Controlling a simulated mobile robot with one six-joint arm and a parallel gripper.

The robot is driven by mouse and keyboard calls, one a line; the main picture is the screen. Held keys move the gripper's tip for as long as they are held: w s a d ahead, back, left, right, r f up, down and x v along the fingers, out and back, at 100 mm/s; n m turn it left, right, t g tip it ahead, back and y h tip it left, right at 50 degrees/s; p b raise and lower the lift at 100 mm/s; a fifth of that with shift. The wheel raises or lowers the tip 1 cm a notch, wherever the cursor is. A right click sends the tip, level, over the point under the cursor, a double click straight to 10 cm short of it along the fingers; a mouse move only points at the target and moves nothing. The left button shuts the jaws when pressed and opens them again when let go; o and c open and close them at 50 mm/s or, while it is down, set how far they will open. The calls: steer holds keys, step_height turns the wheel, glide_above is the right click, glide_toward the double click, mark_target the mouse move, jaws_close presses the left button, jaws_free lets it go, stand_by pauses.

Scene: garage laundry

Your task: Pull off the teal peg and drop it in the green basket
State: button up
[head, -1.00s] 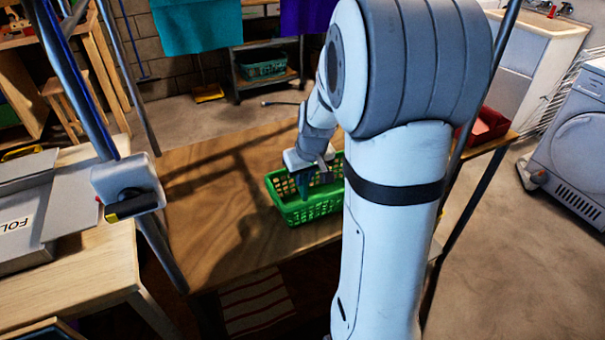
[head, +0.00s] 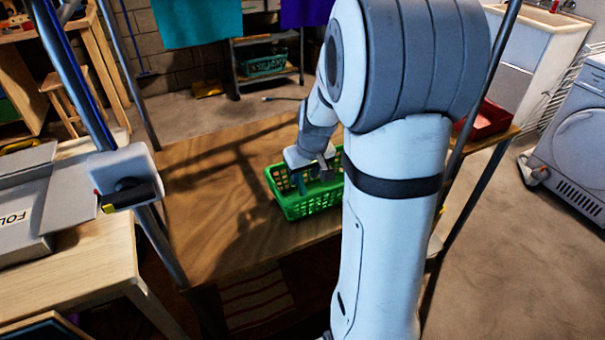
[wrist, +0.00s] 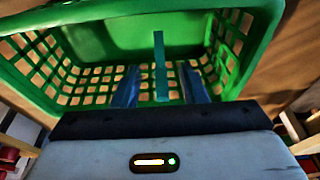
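The green basket (head: 310,203) stands on the wooden table in the head view, and its wall and rim (wrist: 50,60) fill the upper part of the wrist view. The teal peg (wrist: 160,68) shows as a narrow upright strip inside the basket's outline in the wrist view. My gripper (wrist: 160,90) is over the basket with its two bluish fingers apart, one on each side of the peg. Gaps show between the peg and both fingers. The peg's near end is hidden, and I cannot tell whether it touches the basket floor. My gripper also shows at the basket in the head view (head: 313,183).
The wooden table (head: 215,215) is clear left of the basket. A metal post (head: 150,220) and a grey box (head: 25,205) are at the left. A red bin (head: 488,120) is beyond my arm at right. Teal (head: 198,22) and purple (head: 305,10) cloths hang behind.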

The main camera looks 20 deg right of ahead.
steer(key=shift+r, duration=0.1)
steer(key=s+a+r+p, duration=0.3)
steer(key=s+r, duration=0.1)
steer(key=r, duration=0.3)
steer(key=s+a+r+p, duration=0.3)
steer(key=s+r, duration=0.2)
steer(key=r, duration=0.2)
steer(key=s+a+r+p, duration=0.4)
steer(key=s+a, duration=0.1)
steer(key=s, duration=0.5)
steer(key=shift+s+g, duration=0.25)
steer(key=shift+g, duration=0.05)
